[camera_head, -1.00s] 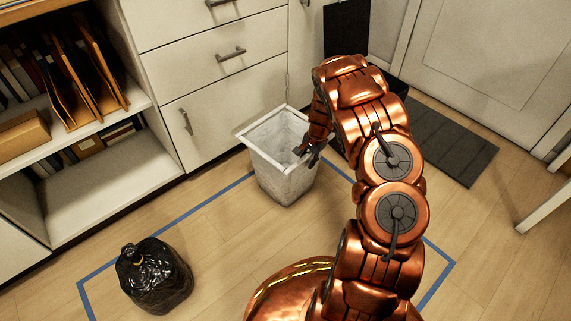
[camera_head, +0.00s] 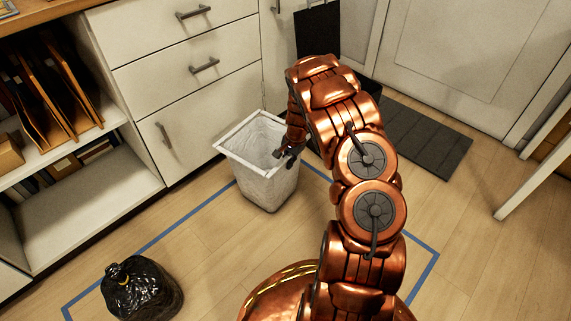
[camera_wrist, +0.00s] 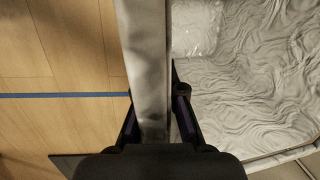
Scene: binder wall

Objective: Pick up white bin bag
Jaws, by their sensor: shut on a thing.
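The white bin bag (camera_head: 268,142) lines a pale, square-topped bin (camera_head: 262,191) on the wooden floor. Its crinkled inside fills the right of the wrist view (camera_wrist: 250,85). My gripper (camera_head: 284,156) is at the bin's right rim. In the wrist view my gripper (camera_wrist: 156,98) has one finger outside the rim and one inside, shut on the bag's edge at the rim. The bin stands upright on the floor. Whether the fingers also clamp the bin's wall under the bag is hidden.
A tied black bag (camera_head: 142,291) sits on the floor at the lower left. Blue tape (camera_head: 188,222) marks a rectangle around the area. White drawers (camera_head: 190,75) and an open shelf (camera_head: 88,215) stand behind and left. A dark mat (camera_head: 425,140) lies at the right.

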